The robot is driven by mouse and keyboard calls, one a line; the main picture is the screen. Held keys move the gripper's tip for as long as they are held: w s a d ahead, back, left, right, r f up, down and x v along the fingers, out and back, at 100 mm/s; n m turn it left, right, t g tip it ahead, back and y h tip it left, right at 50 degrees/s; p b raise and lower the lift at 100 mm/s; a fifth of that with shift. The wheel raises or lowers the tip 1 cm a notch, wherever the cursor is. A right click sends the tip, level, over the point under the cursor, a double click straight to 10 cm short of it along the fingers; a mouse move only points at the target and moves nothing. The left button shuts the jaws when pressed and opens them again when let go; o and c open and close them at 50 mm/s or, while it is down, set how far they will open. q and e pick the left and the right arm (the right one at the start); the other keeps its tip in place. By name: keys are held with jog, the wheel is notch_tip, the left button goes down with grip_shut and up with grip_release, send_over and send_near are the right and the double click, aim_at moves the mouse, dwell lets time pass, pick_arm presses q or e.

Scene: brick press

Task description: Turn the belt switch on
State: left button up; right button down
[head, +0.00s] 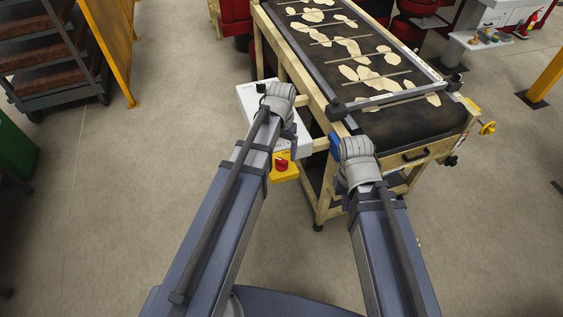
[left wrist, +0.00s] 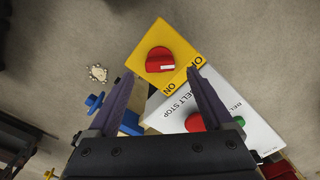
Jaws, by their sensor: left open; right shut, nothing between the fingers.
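The belt switch is a red rotary knob (left wrist: 160,60) on a yellow plate (left wrist: 185,35). The plate has the word ON and a partly covered word along its edges. A small white mark shows on the knob; I cannot tell its setting. In the head view the knob (head: 281,164) sits on the yellow plate (head: 286,175) at the bench's near left. My left gripper (left wrist: 160,73) is open and empty, its fingertips either side of the knob's lower edge in the picture, apparently apart from it.
A white panel (left wrist: 230,92) marked BELT STOP, with a red button (left wrist: 194,122), adjoins the yellow plate. The belt (head: 345,45) carries several pale flat pieces. A wooden frame (head: 325,205) supports it. A rack (head: 50,60) stands far left; the floor between is clear.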

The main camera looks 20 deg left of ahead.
aim_at(282, 160)
pick_arm(q)
jog(key=shift+f+b, duration=1.4)
jog(key=shift+f, duration=0.5)
jog(key=shift+c, duration=0.3)
grip_shut()
